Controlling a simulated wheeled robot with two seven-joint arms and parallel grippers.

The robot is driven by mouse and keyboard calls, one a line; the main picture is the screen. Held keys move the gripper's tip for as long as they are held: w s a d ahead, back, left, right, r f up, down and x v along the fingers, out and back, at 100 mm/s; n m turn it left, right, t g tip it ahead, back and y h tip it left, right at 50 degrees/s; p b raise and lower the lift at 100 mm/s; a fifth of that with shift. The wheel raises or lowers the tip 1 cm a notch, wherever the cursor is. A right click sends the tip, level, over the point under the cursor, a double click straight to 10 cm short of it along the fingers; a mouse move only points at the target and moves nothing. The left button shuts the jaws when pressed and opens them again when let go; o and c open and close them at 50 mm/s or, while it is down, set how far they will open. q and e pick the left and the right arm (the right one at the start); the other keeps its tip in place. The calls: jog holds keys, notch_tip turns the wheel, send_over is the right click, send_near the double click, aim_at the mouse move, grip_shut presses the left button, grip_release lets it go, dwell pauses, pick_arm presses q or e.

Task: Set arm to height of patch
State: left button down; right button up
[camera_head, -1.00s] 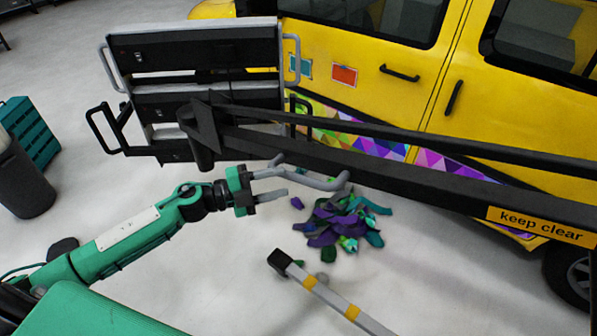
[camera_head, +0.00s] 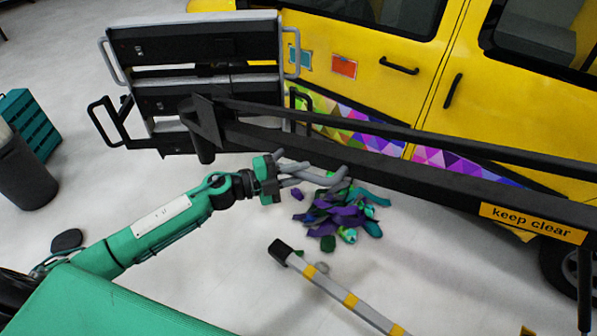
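A black boom arm (camera_head: 400,183) with a "keep clear" label (camera_head: 532,222) crosses the view and carries a dark panel unit (camera_head: 205,40) at its left end. A grey bent handle (camera_head: 335,181) hangs under the boom. My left gripper (camera_head: 298,174) is at this handle; its grey fingers overlap the handle's left part, and I cannot tell whether they are closed on it. My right gripper is not in view.
Purple and green scraps (camera_head: 340,212) lie on the floor below the handle. A teal crate (camera_head: 30,125) and a dark bin (camera_head: 22,175) are at the left.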

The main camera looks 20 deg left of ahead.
pick_arm(q)
jog(key=s+d+f+n+b, duration=0.1)
jog(key=d+f+b, duration=0.2)
jog(key=f+b, duration=0.3)
jog(key=s+d+f+n+t+b, duration=0.1)
jog(key=d+f+b, duration=0.2)
jog(key=f+b, duration=0.3)
notch_tip(320, 180, down, 4)
jog(key=shift+s+r+h, duration=0.1)
jog(key=shift+s+h, duration=0.05)
jog(key=shift+h, duration=0.25)
jog(key=c, duration=1.3)
grip_release()
jog(key=shift+d, duration=0.1)
jog(key=shift+b, duration=0.3)
